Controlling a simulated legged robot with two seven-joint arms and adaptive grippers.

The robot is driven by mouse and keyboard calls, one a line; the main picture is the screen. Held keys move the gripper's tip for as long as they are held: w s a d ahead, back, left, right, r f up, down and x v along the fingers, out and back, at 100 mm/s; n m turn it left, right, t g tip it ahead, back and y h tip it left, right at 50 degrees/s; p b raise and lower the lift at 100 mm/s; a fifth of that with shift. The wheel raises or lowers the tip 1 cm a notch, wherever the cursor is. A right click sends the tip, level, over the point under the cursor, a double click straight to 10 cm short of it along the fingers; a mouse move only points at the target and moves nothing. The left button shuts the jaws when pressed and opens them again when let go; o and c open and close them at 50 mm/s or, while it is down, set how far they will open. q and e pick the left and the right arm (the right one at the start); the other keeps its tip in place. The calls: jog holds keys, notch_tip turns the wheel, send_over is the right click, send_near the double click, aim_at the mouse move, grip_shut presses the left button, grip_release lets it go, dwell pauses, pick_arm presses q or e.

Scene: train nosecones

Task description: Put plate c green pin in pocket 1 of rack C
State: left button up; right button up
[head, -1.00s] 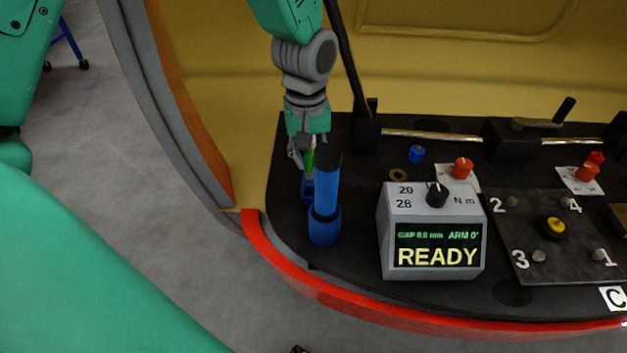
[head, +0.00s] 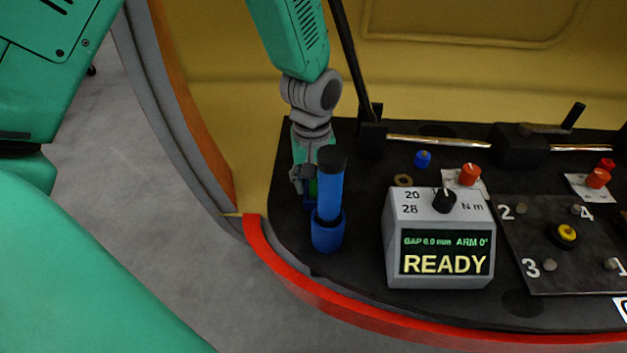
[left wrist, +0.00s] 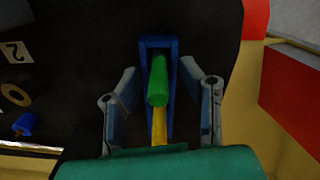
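In the left wrist view a green pin (left wrist: 158,80) lies in line with a narrow blue holder (left wrist: 158,43), with a yellow strip (left wrist: 159,125) below it. I cannot tell how deep the pin sits in the holder. My left gripper (left wrist: 164,88) is open, with one finger on each side of the pin and gaps to both. In the head view my left gripper (head: 306,180) is low at the table's left end, partly hidden behind an upright blue tool with a black top (head: 329,190); a little green shows there. A white label C (head: 621,309) is cut off at the right edge. My right gripper is not in view.
The blue tool stands in a blue cup (head: 327,237), close in front of my left gripper. A grey box reading READY (head: 440,240) stands to the right. Further right is a dark plate numbered 1 to 4 (head: 540,225). A brass ring (head: 403,180) and blue piece (head: 423,158) lie behind the box.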

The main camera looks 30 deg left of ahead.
pick_arm(q)
notch_tip(320, 180, up, 12)
jog(key=p, duration=0.4)
jog(key=shift+r, duration=0.15)
jog(key=shift+w, duration=0.1)
dwell(0.4)
